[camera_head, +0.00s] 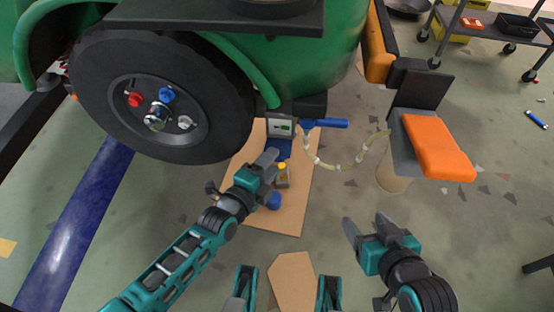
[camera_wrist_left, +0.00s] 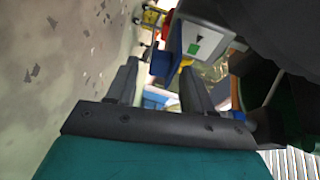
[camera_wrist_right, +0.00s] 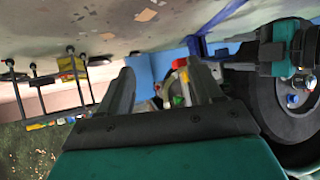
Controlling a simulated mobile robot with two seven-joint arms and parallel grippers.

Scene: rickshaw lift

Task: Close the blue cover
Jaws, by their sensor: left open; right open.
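A blue cover (camera_head: 279,147) hangs from the lower edge of a small grey box with a white and green panel (camera_head: 281,127), under the green vehicle. In the left wrist view the box's panel (camera_wrist_left: 200,42) shows, with a blue piece (camera_wrist_left: 160,64) beside it that looks like the cover. My left gripper (camera_head: 272,166) is open just below the cover; touching or apart cannot be told. My right gripper (camera_head: 363,222) is open and empty, lower right, over the floor.
A black wheel (camera_head: 165,95) stands left of the box. A blue-handled valve (camera_head: 325,124) and a pale hose (camera_head: 340,168) are to its right. A yellow-capped bottle (camera_head: 282,177) and a blue item (camera_head: 273,201) are by my left gripper, over cardboard (camera_head: 285,222). An orange pad (camera_head: 438,147) is at right.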

